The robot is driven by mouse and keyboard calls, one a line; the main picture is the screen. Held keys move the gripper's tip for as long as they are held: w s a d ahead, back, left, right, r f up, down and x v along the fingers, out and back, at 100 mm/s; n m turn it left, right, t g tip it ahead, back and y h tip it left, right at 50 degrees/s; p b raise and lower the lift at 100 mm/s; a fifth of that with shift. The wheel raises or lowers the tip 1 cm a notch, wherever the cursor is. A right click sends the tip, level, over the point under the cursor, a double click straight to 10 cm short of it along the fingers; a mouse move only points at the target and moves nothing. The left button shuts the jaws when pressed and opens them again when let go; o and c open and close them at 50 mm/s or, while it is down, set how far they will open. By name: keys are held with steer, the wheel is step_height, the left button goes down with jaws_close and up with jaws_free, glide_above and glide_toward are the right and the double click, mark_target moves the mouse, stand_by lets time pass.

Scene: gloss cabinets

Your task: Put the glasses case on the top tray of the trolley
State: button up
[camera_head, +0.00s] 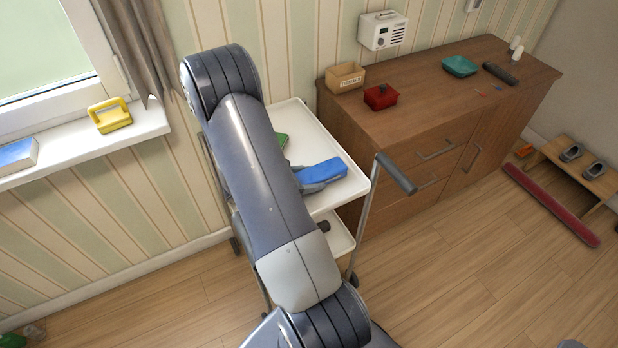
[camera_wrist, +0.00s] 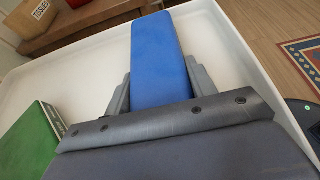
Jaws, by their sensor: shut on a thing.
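The blue glasses case (camera_head: 325,170) is over the top tray of the trolley (camera_head: 337,193) in the head view. My gripper (camera_head: 312,183) is shut on it, and my arm hides part of the tray. In the wrist view the blue case (camera_wrist: 158,60) sits between the two grey fingers of my gripper (camera_wrist: 157,95), pointing away toward the tray's far rim. The white tray (camera_wrist: 95,70) lies beneath it. I cannot tell whether the case touches the tray floor.
A green book-like object (camera_wrist: 32,145) is on the tray to the left of the case. The trolley's handle (camera_head: 396,174) sticks out on the right. A wooden cabinet (camera_head: 430,110) stands behind, holding a tissue box (camera_head: 345,78) and a red box (camera_head: 380,97).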

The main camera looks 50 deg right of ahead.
steer(key=shift+f, duration=0.15)
steer(key=shift+f, duration=0.15)
steer(key=o, duration=1)
steer(key=shift+r, duration=0.3)
steer(key=b+v, duration=0.1)
steer(key=v, duration=1.1)
steer(key=shift+s, duration=0.1)
